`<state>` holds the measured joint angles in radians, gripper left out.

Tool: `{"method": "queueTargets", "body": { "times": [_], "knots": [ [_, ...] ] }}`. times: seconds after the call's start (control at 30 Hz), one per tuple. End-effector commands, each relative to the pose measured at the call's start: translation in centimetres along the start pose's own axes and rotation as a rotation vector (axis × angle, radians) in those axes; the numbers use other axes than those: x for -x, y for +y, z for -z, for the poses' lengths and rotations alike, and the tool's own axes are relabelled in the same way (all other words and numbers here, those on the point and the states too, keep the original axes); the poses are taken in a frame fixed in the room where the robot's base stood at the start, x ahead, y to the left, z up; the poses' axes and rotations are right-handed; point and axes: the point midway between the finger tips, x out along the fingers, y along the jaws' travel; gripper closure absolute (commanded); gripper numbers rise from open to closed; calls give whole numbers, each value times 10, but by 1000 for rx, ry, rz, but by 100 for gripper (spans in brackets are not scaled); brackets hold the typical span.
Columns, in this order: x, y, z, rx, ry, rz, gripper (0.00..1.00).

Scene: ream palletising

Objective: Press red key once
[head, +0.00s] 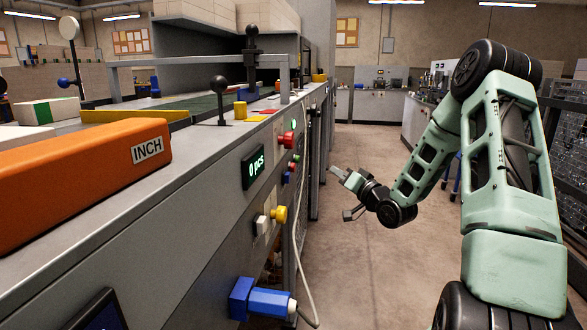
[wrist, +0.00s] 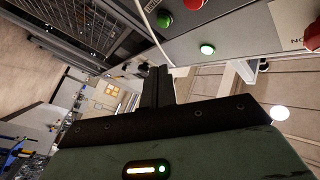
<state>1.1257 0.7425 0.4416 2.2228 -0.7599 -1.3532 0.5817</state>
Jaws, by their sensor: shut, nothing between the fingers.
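A small red key (head: 291,166) sits on the front panel of the grey machine, between a green button (head: 295,158) and a blue one (head: 286,178). In the wrist view a red button (wrist: 193,4) is cut by the top edge, beside a dark green button (wrist: 164,20) and a lit green one (wrist: 207,48). My gripper (head: 337,172) is to the right of the panel in the head view, apart from it. Its fingers are shut and empty; they also show in the wrist view (wrist: 158,75), touching no button.
A larger red mushroom button (head: 286,139) is above the red key. A yellow knob (head: 279,214), a display reading 0 pcs (head: 253,168) and a blue plug (head: 262,300) are on the same front. A pale cable hangs down there. The aisle floor (head: 365,275) is clear.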

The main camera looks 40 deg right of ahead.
Motion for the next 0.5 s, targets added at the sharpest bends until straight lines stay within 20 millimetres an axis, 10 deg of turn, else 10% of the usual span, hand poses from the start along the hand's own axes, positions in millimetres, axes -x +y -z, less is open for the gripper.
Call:
{"method": "queueTargets", "body": {
  "times": [0.5],
  "knots": [
    [-38,-28,-29,-1,-1,2,100]
  ]
}}
